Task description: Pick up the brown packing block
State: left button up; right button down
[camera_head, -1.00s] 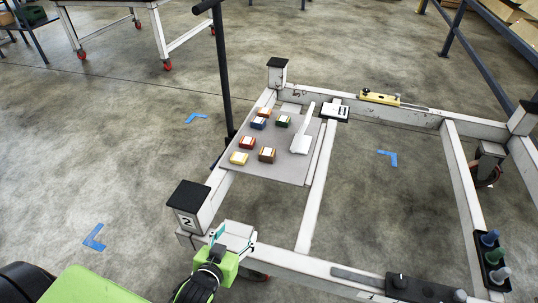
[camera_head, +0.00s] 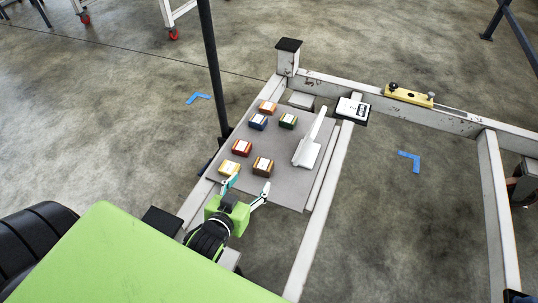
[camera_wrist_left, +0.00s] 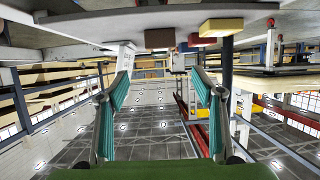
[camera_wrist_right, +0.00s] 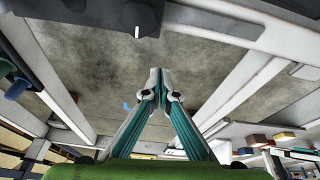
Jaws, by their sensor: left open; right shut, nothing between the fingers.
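The brown packing block (camera_head: 263,167) has a pale top label and lies on the grey board (camera_head: 284,183), at its near side. My left gripper (camera_head: 247,187) is open and empty just on the near side of the block, apart from it. In the left wrist view the brown block (camera_wrist_left: 160,38) shows ahead, between and beyond the open fingers (camera_wrist_left: 160,85). My right gripper (camera_wrist_right: 158,76) is shut and empty in the right wrist view, and is out of the head view.
A yellow block (camera_head: 229,168) sits close left of the brown one, a red block (camera_head: 242,147) behind. Orange (camera_head: 267,107), blue (camera_head: 258,122) and green (camera_head: 288,121) blocks lie farther back. A white upright piece (camera_head: 311,140) stands right. A dark post (camera_head: 213,70) rises at the left.

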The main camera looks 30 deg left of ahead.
aim_at(263, 166)
pick_arm(q)
jog(key=b+x, duration=0.1)
jog(key=x, duration=0.3)
jog(key=b+x, duration=0.1)
jog(key=x, duration=0.3)
jog(key=shift+w+f, duration=0.15)
jog(key=shift+w, duration=0.15)
jog(key=shift+w+a+f+b, duration=0.25)
jog(key=shift+w+f+b, duration=0.55)
jog(key=shift+w+b, duration=0.1)
jog(key=shift+b+x, duration=0.5)
jog(key=shift+x, duration=0.7)
jog(key=shift+w, duration=0.1)
pick_arm(e)
jog(key=w+a+r+t+y, duration=0.1)
jog(key=w+a+r+t, duration=0.2)
jog(key=w+r+t, duration=0.2)
jog(key=w+a+r+t+y, duration=0.1)
jog(key=w+a+r+t, duration=0.2)
jog(key=w, duration=0.9)
notch_tip(263, 166, up, 3)
jog(key=shift+r+n+t+y, duration=0.15)
jog(key=shift+n+t+y, duration=0.2)
jog(key=shift+t, duration=0.75)
jog(key=shift+w, duration=0.1)
pick_arm(q)
jog(key=c, duration=1.2)
